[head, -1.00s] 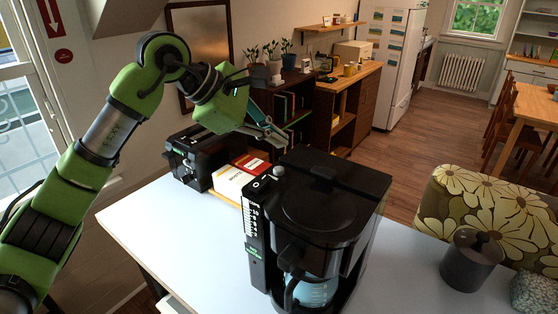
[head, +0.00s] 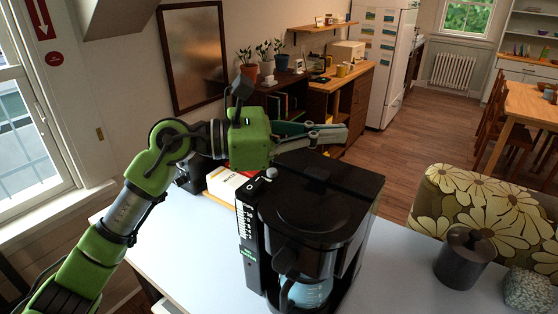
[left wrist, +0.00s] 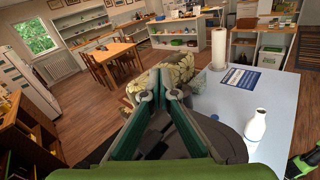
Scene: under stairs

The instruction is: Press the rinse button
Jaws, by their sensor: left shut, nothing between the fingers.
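A black coffee maker (head: 318,205) with a glass carafe (head: 308,290) stands on the pale table. Its narrow front panel (head: 249,240) has a column of small white marks, a lit green label and a round grey knob (head: 271,173) on top. The marks are too small to read, so I cannot tell which is the rinse button. My left gripper (head: 342,133) is shut and empty, above and behind the coffee maker's lid, pointing right. In the left wrist view its fingers (left wrist: 160,92) meet, with the dark coffee maker (left wrist: 228,143) partly hidden below.
A red and white box (head: 226,181) and a black appliance (head: 188,175) stand behind the coffee maker. A dark lidded jar (head: 466,260) is at the right. In the left wrist view, a white bottle (left wrist: 255,126) and paper roll (left wrist: 218,50) stand on the table.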

